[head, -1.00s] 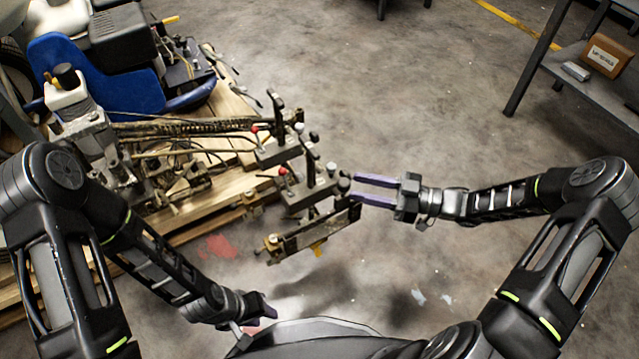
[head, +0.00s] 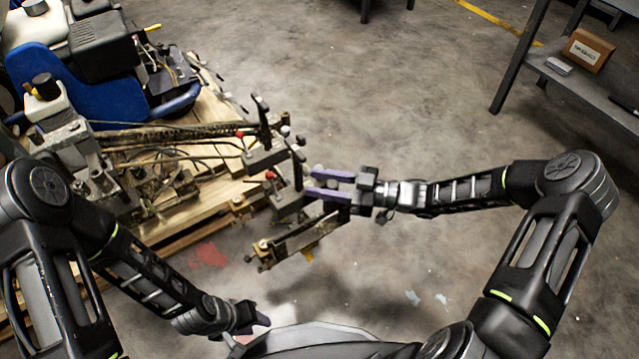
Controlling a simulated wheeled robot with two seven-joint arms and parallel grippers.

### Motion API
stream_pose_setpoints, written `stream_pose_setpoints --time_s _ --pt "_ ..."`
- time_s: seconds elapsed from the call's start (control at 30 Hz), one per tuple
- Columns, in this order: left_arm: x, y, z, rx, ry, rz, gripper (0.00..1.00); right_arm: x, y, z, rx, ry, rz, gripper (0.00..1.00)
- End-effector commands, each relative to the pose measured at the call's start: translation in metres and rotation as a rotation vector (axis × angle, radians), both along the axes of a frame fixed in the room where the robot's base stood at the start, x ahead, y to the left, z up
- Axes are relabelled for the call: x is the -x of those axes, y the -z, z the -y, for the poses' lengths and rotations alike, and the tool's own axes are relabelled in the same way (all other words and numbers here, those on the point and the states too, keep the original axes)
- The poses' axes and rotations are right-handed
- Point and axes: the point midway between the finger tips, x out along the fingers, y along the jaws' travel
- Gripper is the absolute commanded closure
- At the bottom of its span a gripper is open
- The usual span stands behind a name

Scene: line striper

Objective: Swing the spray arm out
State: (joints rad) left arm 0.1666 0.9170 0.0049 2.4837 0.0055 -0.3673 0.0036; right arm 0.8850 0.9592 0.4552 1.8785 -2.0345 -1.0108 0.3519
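The line striper (head: 90,75) is at upper left, with a blue body and dirty metal fittings. Its spray arm (head: 290,202) sticks out to the right over the floor, with clamp blocks, upright levers and red knobs, and a bar hanging at its lower end. My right gripper (head: 312,181) is at the outer end of the spray arm. Its two purple fingers are apart and overlap the end fittings in the picture; I cannot tell whether they touch them. My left gripper (head: 262,320) is low, near my base, away from the striper, its fingers partly hidden.
The striper stands on a wooden pallet (head: 190,225). A grey shelf (head: 600,85) at upper right holds a cardboard box (head: 588,50). Bare concrete floor (head: 400,110) lies open between the striper and the shelf. A red paint patch (head: 208,255) marks the floor.

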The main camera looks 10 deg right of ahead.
Motion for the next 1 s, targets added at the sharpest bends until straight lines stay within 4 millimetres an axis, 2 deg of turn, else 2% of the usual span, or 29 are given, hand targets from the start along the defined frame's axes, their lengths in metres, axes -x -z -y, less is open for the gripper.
stream_pose_setpoints --time_s 0.27,0.73,1.0 --pt "-0.0001 0.0002 0.0002 0.000 0.000 0.000 0.64 -0.0010 -0.0003 -0.0022 0.000 0.000 0.000 0.63" --pt "0.0000 0.0002 0.0002 0.000 0.000 0.000 0.64 -0.0008 -0.0002 -0.0019 0.000 0.000 0.000 1.00" --pt "0.0000 0.0002 0.0002 0.000 0.000 0.000 0.64 -0.0008 -0.0001 -0.0017 0.000 0.000 0.000 1.00"
